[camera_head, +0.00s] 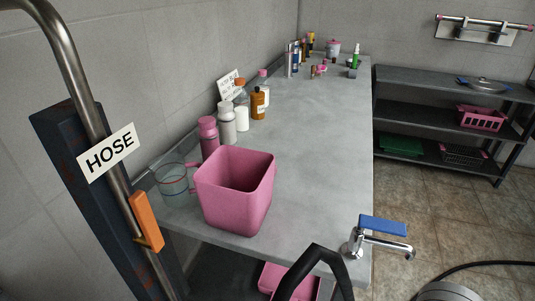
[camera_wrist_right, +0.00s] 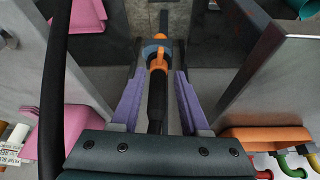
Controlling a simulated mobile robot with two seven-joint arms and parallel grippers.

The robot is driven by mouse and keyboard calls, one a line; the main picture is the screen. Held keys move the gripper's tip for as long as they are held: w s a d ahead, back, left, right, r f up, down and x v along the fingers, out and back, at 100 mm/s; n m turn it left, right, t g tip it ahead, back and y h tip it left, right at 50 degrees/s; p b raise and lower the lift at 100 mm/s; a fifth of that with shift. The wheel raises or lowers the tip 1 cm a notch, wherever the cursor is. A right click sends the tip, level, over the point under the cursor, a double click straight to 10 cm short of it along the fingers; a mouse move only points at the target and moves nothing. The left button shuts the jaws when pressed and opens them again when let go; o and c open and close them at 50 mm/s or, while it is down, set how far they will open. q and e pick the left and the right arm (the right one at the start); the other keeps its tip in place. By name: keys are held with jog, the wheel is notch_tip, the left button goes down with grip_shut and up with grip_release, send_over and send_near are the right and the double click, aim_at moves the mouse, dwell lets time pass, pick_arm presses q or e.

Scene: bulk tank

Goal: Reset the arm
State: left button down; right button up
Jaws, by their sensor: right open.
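In the right wrist view my right gripper (camera_wrist_right: 159,76) is open, with a purple finger on each side of a black rod (camera_wrist_right: 156,98). The rod has an orange part (camera_wrist_right: 158,60) and a blue-grey ring at its far end. Gaps show between the rod and both fingers. I cannot tell how near in depth the rod is. My left gripper is in neither view, and the head view does not show my right gripper.
A grey counter (camera_head: 320,130) holds a pink bin (camera_head: 232,205), several bottles and a blue-handled tap (camera_head: 382,226). A black curved tube (camera_head: 316,262) rises at its front edge. A HOSE sign (camera_head: 108,153) hangs left. Shelves (camera_head: 440,95) stand right, beyond open floor.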

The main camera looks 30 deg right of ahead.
jog(key=shift+s+d+r, duration=0.15)
jog(key=shift+s+r, duration=0.1)
jog(key=shift+r, duration=0.3)
jog(key=s+r+m+h+p, duration=0.1)
jog(key=r+m+p, duration=0.1)
jog(key=r+p, duration=1.6)
jog(key=s+d+r+m+h+p, duration=0.1)
jog(key=s+r+m+p, duration=0.1)
jog(key=r+p, duration=1.7)
notch_tip(320, 180, up, 17)
jog(key=shift+s+f+m+p, duration=0.15)
jog(key=shift+s+m+p, duration=0.15)
jog(key=shift+m, duration=0.1)
jog(key=shift+d, duration=0.1)
